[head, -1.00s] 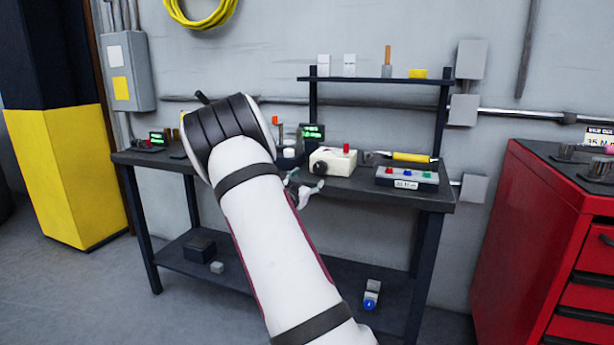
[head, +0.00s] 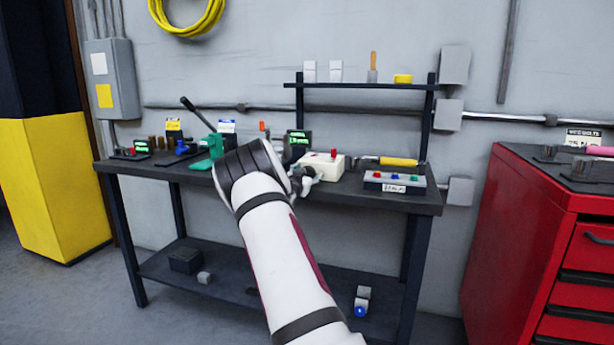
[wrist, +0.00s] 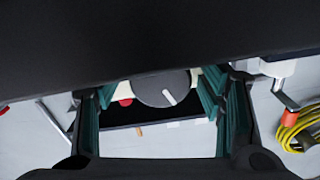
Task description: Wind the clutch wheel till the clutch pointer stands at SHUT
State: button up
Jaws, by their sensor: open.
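My gripper (head: 305,180) is in front of the cream box (head: 320,166) on the bench, partly hidden by my arm. In the wrist view my gripper (wrist: 158,105) is open, with a teal-padded finger on each side. A dark grey round disc (wrist: 160,90) with a white line shows between the fingers, its edge partly cut off by the dark shape above. I cannot tell whether the fingers touch it. The disc may be the clutch wheel; no label on it is readable. I cannot make out a clutch pointer or a SHUT mark.
The bench (head: 430,204) also carries a button panel (head: 394,184), a yellow-handled tool (head: 398,161), a green device with a lever (head: 208,150) and a small green-lit display (head: 298,141). A raised shelf (head: 360,85) stands behind. A red cabinet (head: 520,200) is at right.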

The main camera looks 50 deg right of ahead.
jog(key=shift+c, duration=0.4)
jog(key=c, duration=1.1)
jog(key=m+b, duration=0.3)
jog(key=b, duration=0.1)
jog(key=shift+f, duration=0.2)
jog(key=shift+r+m+b, duration=0.1)
jog(key=shift+m+b, duration=0.55)
jog(key=shift+m, duration=0.25)
jog(key=o, duration=1.1)
jog(key=shift+o, duration=0.4)
